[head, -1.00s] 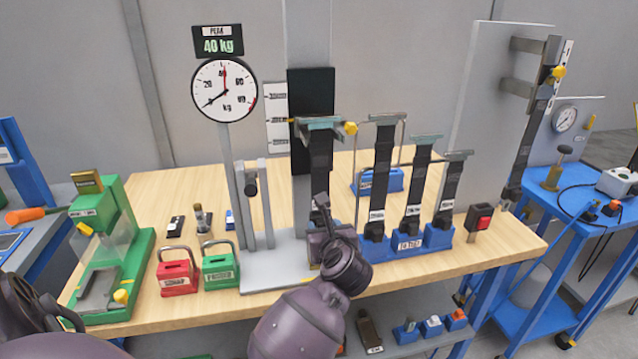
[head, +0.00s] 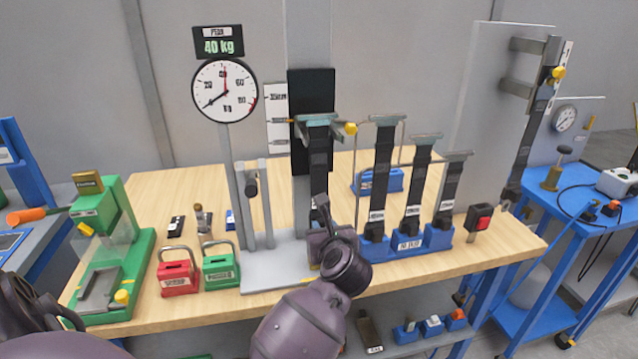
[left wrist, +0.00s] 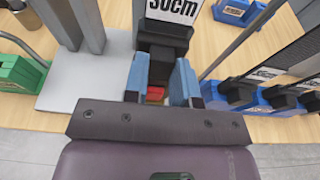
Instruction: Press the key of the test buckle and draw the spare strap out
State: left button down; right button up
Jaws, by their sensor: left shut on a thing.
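The spare strap (head: 319,160) is a black band hanging from a grey clamp (head: 318,119) on the test stand. Its lower end runs down to the test buckle, mostly hidden behind my gripper in the head view. My left gripper (head: 322,236) is at the buckle at the foot of the strap. In the left wrist view its two blue fingertips (left wrist: 160,84) stand on either side of the buckle, closed on it. A red and orange key (left wrist: 155,93) shows between them. The black strap end with a white label (left wrist: 174,9) stands just beyond.
A dial (head: 224,91) and a display reading 40 kg (head: 218,46) stand above. Several black straps stand in a blue rack (head: 408,243) close on the right. A red box (head: 178,278) and a green box (head: 220,271) stand left, beside a green press (head: 110,250).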

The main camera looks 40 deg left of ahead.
jog(key=shift+w+a+r+p, duration=0.1)
jog(key=shift+w+r+p, duration=0.1)
jog(key=shift+r+p, duration=0.6)
jog(key=shift+w+d+r+p, duration=0.1)
jog(key=shift+w+r+p, duration=0.1)
jog(key=shift+r+p, duration=0.6)
jog(key=shift+w+a+r+p, duration=0.1)
jog(key=shift+w+r+p, duration=0.1)
jog(key=shift+r+p, duration=0.6)
jog(key=shift+r, duration=0.25)
